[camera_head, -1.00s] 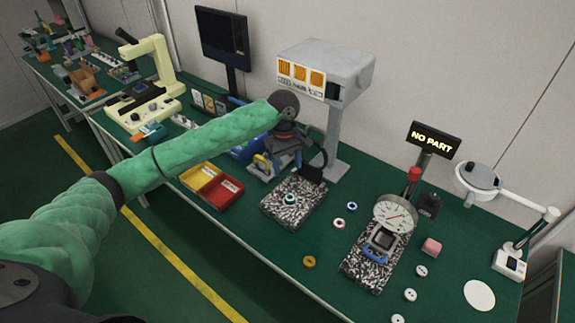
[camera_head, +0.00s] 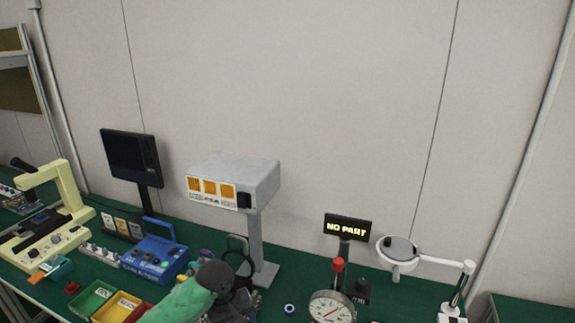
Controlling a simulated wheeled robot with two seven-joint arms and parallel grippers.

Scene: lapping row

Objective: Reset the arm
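My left arm, in a green sleeve, rises from the bottom edge of the head view, left of centre. Its dark wrist hides much of my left gripper (camera_head: 240,262), which is over the bench in front of the grey box on a post. I cannot tell whether its fingers are open or shut, or whether they hold anything. My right gripper is out of view.
The green bench (camera_head: 300,285) carries a cream microscope (camera_head: 55,215), a blue unit (camera_head: 155,260), a dark monitor (camera_head: 132,160), the grey box (camera_head: 235,178), a dial gauge (camera_head: 332,307), a NO PART sign (camera_head: 348,228) and a ring lamp (camera_head: 398,249). A pale wall stands behind.

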